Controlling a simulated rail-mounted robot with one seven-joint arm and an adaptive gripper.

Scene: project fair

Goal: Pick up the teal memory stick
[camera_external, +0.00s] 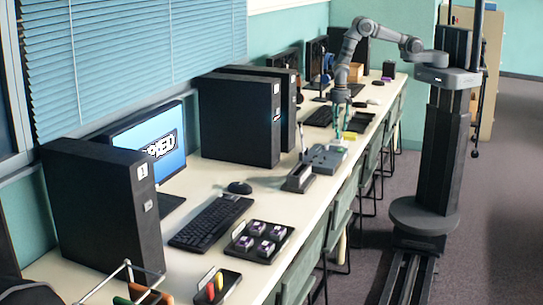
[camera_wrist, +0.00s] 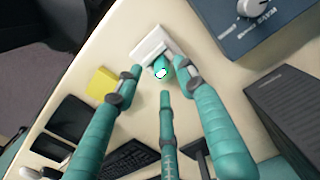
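A small teal object with a white patch, which looks like the teal memory stick (camera_wrist: 166,66), sits at a white holder (camera_wrist: 150,42) on the table in the wrist view. My gripper (camera_wrist: 158,78) has teal fingers spread apart, with the teal object beyond and between their tips. The fingers look open and empty. Whether any tip touches the object cannot be told. In the external view my gripper (camera_external: 340,134) points down over the table beside a grey box. The stick cannot be made out there.
A yellow pad (camera_wrist: 103,84) lies beside the holder. A grey box with a dial (camera_external: 325,158) stands close by. Black computer towers (camera_external: 240,118) line the wall side. A keyboard (camera_external: 211,221) and a dark tray (camera_external: 259,241) are nearer the camera. Chairs stand along the front edge.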

